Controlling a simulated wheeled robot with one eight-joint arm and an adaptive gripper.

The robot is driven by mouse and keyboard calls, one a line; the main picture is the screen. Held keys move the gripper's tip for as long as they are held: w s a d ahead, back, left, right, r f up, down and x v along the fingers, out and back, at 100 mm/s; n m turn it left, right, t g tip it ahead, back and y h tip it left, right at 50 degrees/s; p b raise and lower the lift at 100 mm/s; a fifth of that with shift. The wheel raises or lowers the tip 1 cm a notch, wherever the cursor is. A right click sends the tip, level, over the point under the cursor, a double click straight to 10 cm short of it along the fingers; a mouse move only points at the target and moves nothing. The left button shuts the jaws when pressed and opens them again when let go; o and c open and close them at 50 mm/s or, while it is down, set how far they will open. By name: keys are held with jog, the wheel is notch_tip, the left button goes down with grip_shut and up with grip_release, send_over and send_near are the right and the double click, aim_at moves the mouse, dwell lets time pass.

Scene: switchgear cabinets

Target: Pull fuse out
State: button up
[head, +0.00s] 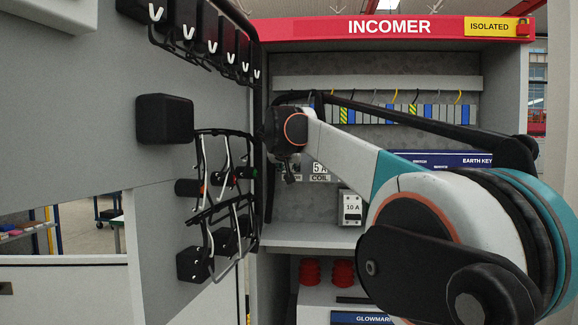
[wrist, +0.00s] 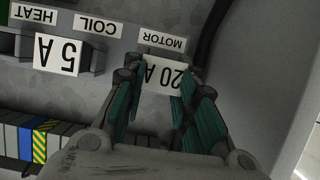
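In the wrist view, which is upside down, a fuse with a white "20 A" label (wrist: 164,76) sits by the "MOTOR" plate (wrist: 162,39). My gripper (wrist: 157,84) has its two green-padded fingers apart, one on either side of this label. The right finger covers part of the label, and I cannot see whether the pads touch the fuse body. A "5 A" fuse (wrist: 58,54) sits to the left by the "COIL" plate (wrist: 98,25). In the head view my wrist hides the 20 A fuse, while the "5 A" label (head: 319,168) shows just right of it.
An open door (head: 75,70) with black handles and cables (head: 222,180) stands close left of my wrist. A terminal row (head: 430,113) runs above the fuses. A 10 A breaker (head: 352,208) and red insulators (head: 310,272) are lower. The cabinet's header reads INCOMER (head: 390,28), ISOLATED.

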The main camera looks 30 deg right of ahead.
jog(key=shift+c, duration=0.9)
jog(key=o, duration=0.4)
grip_shut()
jog(key=shift+s+a, duration=0.1)
jog(key=shift+s+a, duration=0.55)
jog(key=shift+s, duration=0.25)
jog(key=shift+s+a, duration=0.5)
jog(key=shift+s, duration=0.35)
jog(key=shift+s+a, duration=0.55)
jog(key=shift+s, duration=0.25)
jog(key=s+a, duration=0.3)
jog(key=s, duration=0.2)
jog(key=shift+a, duration=0.2)
